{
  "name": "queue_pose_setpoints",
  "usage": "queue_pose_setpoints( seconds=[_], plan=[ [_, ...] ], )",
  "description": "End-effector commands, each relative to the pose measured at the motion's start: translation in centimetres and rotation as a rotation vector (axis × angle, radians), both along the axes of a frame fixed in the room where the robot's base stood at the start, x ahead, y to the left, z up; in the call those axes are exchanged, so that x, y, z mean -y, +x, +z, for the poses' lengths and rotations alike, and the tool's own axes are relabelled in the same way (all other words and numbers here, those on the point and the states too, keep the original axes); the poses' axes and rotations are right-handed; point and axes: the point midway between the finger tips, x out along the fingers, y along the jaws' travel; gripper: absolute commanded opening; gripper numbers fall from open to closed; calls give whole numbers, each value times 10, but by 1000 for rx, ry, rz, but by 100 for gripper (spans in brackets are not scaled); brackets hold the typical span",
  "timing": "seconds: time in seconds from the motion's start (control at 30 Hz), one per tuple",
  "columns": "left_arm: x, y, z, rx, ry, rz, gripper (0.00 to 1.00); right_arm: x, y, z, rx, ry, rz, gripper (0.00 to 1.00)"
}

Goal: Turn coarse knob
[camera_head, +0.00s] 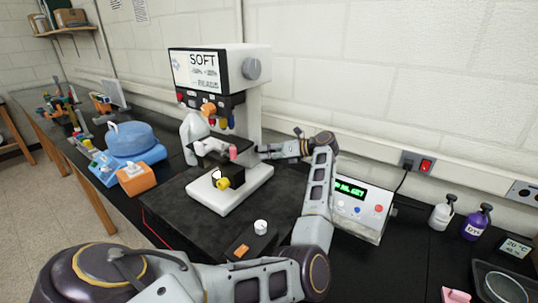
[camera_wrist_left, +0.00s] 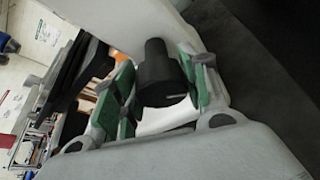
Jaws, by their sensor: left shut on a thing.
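The microscope (camera_head: 258,98) is white, with a screen reading "SOFT", coloured objectives and a dark stage. My left gripper (camera_head: 264,150) reaches its right side from the right, at about stage height. In the left wrist view the coarse knob (camera_wrist_left: 158,62) is a black stepped cylinder on the white body. The left gripper's green-padded fingers (camera_wrist_left: 160,88) stand on either side of it, shut on it. In the head view the gripper hides the knob. My right gripper is in neither view.
A white box with a green display (camera_head: 350,189) stands to the right of my arm. A blue device (camera_head: 130,140) and an orange block (camera_head: 137,178) are at the left. Spray bottles (camera_head: 441,213) stand at the far right.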

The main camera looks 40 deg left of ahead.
Motion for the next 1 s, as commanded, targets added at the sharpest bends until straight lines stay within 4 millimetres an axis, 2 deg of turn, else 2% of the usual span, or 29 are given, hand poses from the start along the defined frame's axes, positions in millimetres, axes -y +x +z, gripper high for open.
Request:
queue_pose_setpoints(
  seconds=[0.23,0.27,0.4,0.77,1.0],
  plan=[
    [0,1,3,3,4,-4,20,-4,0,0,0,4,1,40],
    [0,1,3,3,4,-4,48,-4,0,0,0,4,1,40],
    [0,1,2,3,3,-2,65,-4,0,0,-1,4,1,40],
    [1,1,1,3,1,-1,65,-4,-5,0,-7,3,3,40],
    [12,4,5,2,1,-3,65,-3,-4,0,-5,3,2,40]
  ],
)
